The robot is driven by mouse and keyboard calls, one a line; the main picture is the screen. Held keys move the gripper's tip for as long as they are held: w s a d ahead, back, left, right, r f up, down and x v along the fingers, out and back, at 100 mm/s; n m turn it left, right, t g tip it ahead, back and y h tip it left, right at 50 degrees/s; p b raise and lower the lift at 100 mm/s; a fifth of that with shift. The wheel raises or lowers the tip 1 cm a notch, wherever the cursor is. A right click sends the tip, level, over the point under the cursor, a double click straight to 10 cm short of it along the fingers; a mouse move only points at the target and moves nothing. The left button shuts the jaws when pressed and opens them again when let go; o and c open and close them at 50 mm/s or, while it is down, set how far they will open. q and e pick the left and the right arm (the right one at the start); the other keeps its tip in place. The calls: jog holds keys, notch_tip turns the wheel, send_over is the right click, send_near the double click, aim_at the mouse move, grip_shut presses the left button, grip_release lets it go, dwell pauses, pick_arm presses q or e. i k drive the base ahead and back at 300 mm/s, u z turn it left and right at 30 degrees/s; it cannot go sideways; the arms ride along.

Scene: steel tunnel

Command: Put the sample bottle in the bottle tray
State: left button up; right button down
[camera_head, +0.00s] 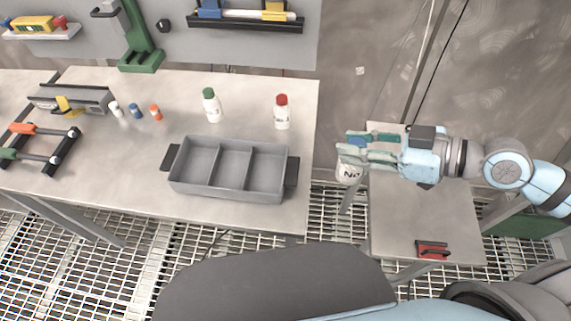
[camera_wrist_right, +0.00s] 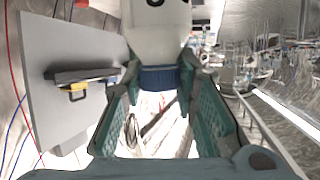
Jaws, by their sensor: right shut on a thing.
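My right gripper (camera_head: 372,149) is shut on a white bottle (camera_head: 349,172) with a blue cap and dark lettering on its body. It holds the bottle by the cap end, above the gap between the two tables. In the right wrist view the blue cap (camera_wrist_right: 160,77) sits between the green fingers, with the white body (camera_wrist_right: 155,35) beyond it. The grey bottle tray (camera_head: 225,192) lies on the left table, left of the gripper. It has three compartments, all empty. My left gripper is not in view.
A green-capped bottle (camera_head: 211,106) and a red-capped bottle (camera_head: 282,112) stand behind the tray. Small capped vials (camera_head: 136,111) and a dark rack (camera_head: 39,147) are to the left. A side table (camera_head: 420,222) under my right arm bears a red-and-black item (camera_head: 432,249).

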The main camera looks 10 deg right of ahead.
aim_at(199, 170)
jog(key=z, duration=0.35)
jog(key=k, duration=1)
jog(key=u, duration=1.55)
jog(key=i, duration=0.5)
jog(key=u, duration=0.1)
